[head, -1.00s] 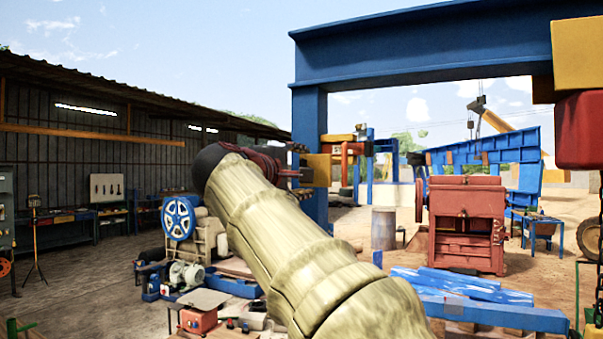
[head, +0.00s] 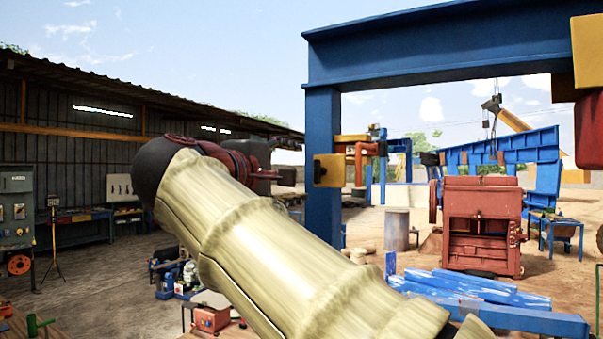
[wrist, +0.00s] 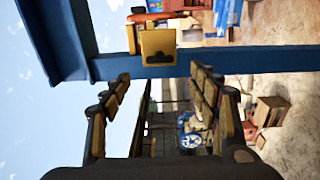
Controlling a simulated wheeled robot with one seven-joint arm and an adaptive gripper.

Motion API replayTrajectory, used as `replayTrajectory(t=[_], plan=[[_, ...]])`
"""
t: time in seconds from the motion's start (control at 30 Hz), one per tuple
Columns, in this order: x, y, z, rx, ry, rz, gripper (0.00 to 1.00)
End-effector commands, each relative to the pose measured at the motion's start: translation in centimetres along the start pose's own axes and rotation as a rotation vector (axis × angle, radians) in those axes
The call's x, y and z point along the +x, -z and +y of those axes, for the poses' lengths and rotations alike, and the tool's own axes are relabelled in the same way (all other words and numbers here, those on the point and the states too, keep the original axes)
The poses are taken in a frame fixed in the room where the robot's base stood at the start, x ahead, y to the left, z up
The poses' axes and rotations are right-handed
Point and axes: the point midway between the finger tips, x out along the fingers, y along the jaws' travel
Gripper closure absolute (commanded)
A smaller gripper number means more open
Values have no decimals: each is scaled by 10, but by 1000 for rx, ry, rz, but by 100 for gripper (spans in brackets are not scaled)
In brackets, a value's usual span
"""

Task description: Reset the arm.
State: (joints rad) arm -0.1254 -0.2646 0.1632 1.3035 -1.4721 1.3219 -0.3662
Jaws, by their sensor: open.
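My arm, in a pale segmented cover, reaches up and to the left across the head view. My gripper (head: 282,176) is partly hidden behind the arm's red and dark wrist and points to the right, left of the blue gantry post (head: 322,215). In the wrist view my gripper (wrist: 161,78) has its two fingers wide apart with nothing between them. The blue gantry (wrist: 190,65) and its yellow block (wrist: 158,45) show beyond the fingertips, apart from them as far as I can tell.
The gantry beam (head: 430,50) spans the upper right. A red jaw crusher (head: 481,228) stands behind blue beams (head: 470,290) on the ground. A control cabinet (head: 17,210) and a dark shed (head: 60,150) are at the left. Open floor (head: 100,280) lies before the shed.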

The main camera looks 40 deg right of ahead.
Motion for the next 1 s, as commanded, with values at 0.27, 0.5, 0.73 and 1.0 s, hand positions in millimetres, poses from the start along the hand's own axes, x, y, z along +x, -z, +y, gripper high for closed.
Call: replayTrajectory(t=[0.27, 0.5, 0.73, 1.0], plan=[[-11, 0, 0, 0, 0, 0, 39], [-11, 0, 0, 0, 0, -1, 39], [-11, 0, 0, 0, 0, -1, 39], [-13, 42, -58, 76, 134, 117, 39]])
